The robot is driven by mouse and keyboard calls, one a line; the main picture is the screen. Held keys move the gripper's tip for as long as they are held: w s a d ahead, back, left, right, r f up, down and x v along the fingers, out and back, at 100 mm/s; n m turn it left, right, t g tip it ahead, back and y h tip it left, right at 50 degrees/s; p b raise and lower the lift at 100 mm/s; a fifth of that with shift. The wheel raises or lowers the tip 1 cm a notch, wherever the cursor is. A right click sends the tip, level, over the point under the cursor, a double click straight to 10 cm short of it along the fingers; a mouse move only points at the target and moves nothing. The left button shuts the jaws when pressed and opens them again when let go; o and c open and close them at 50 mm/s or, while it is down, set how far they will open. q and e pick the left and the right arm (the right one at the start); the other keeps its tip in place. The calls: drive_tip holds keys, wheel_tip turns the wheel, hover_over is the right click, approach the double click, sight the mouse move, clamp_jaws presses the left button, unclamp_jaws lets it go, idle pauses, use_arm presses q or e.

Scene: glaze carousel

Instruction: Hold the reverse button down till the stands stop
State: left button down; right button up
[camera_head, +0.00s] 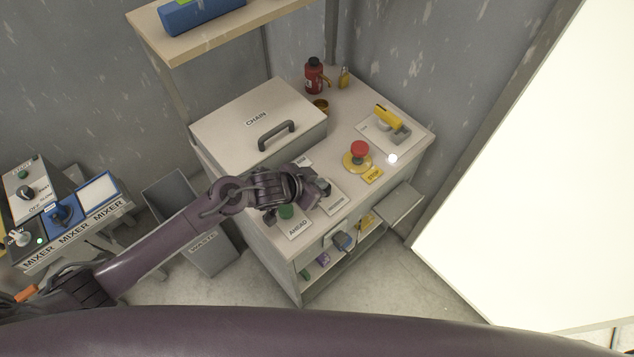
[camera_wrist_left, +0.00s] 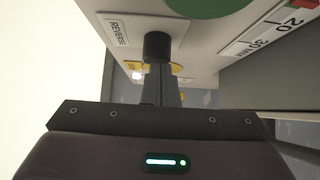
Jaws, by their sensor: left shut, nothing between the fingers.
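The reverse button is a black cylinder (camera_wrist_left: 157,45) beside the REVERSE label (camera_wrist_left: 117,31) in the left wrist view. In the head view my gripper hides it, and its pale plate (camera_head: 336,203) shows on the cabinet top. My left gripper (camera_head: 326,190) is over that plate. In the left wrist view the left gripper (camera_wrist_left: 160,70) is shut and empty, its fingertips at the black button's end. I cannot tell whether they touch it or how far it is pressed. The green button (camera_head: 286,212) by the AHEAD label is left of the gripper. No stands are recognisable.
On the cabinet top are a CHAIN-labelled box (camera_head: 257,118), a red mushroom button (camera_head: 359,148), a lit white lamp (camera_head: 392,158) and a yellow-handled switch (camera_head: 387,115). A red bottle (camera_head: 314,79) stands behind. A WASTE bin (camera_head: 205,250) and a MIXER panel (camera_head: 75,238) are left.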

use_arm(q)
drive_tip(key=shift+s+a+f, duration=0.1)
drive_tip(key=shift+s+f, duration=0.15)
drive_tip(key=shift+f, duration=0.2)
drive_tip(key=shift+s+a+f, duration=0.1)
drive_tip(key=shift+s+f, duration=0.15)
drive_tip(key=shift+f, duration=0.2)
idle(1.9)
drive_tip(key=shift+r, duration=0.1)
idle(3.4)
drive_tip(key=r+p, duration=0.2)
drive_tip(key=w+r+p, duration=0.1)
drive_tip(key=r+p, duration=0.1)
drive_tip(key=shift+d+r, duration=0.1)
drive_tip(key=shift+r, duration=0.25)
drive_tip(key=v, duration=1)
drive_tip(key=shift+d+r+b, duration=0.15)
drive_tip(key=shift+r+b, duration=0.2)
drive_tip(key=shift+r, duration=0.15)
use_arm(e)
drive_tip(key=shift+s+d+r, duration=0.15)
drive_tip(key=shift+s+r, duration=0.1)
drive_tip(key=shift+r, duration=0.55)
drive_tip(key=shift+s+d+r, duration=0.15)
drive_tip(key=shift+s+r, duration=0.1)
drive_tip(key=shift+r, duration=0.55)
